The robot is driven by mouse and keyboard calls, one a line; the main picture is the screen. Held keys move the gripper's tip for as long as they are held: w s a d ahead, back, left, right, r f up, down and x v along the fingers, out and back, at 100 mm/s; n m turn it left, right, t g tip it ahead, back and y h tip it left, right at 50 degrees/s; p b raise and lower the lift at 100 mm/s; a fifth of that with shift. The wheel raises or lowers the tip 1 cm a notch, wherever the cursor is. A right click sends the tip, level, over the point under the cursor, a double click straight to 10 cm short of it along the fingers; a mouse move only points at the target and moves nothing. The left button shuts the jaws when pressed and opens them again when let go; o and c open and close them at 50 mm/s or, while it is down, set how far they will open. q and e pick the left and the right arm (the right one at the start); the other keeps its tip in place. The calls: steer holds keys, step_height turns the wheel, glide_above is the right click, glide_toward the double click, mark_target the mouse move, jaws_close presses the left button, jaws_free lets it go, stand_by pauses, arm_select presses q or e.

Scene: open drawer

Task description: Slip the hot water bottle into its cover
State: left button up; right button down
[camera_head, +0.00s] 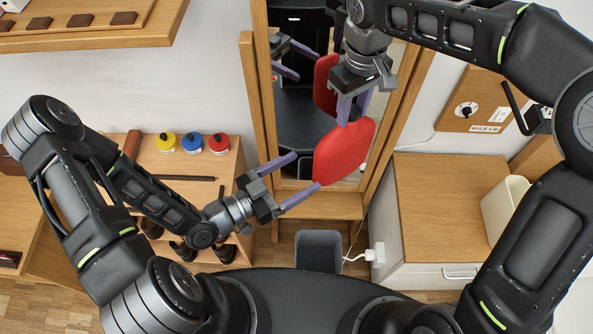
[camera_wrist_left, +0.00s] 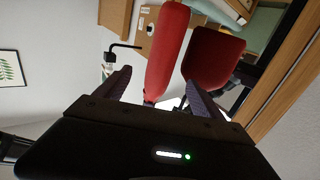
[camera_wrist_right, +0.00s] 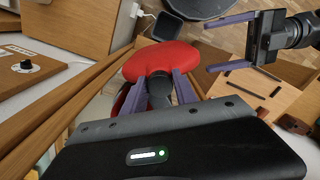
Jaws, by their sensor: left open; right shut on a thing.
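The red hot water bottle (camera_head: 345,152) hangs in the air in front of the mirror, its neck end up. My right gripper (camera_head: 350,113) is shut on its neck from above; the right wrist view shows the dark neck between the fingers (camera_wrist_right: 160,80) and the red body (camera_wrist_right: 168,58) beyond. My left gripper (camera_head: 306,172) is open beside the bottle's lower left edge, fingers pointing toward it. In the left wrist view the bottle (camera_wrist_left: 168,45) stands edge-on ahead of the open fingers (camera_wrist_left: 157,82). I cannot make out a separate cover.
A wood-framed mirror (camera_head: 298,110) stands behind and reflects the bottle and arms. A grey bin (camera_head: 318,250) is below. A wooden shelf with yellow, blue and red jars (camera_head: 192,143) is left; a wooden-topped cabinet (camera_head: 445,190) is right. Open air surrounds the grippers.

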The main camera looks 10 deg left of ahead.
mark_target(339, 148)
arm_select(q)
steer(key=shift+r, duration=0.25)
arm_select(e)
steer(key=shift+r, duration=0.1)
arm_select(q)
steer(key=shift+w, duration=0.1)
steer(key=x, duration=1.1)
steer(key=shift+w+d, duration=0.3)
jaws_close()
stand_by(0.5)
steer(key=shift+r, duration=0.15)
arm_select(e)
steer(key=c, duration=0.9)
jaws_free()
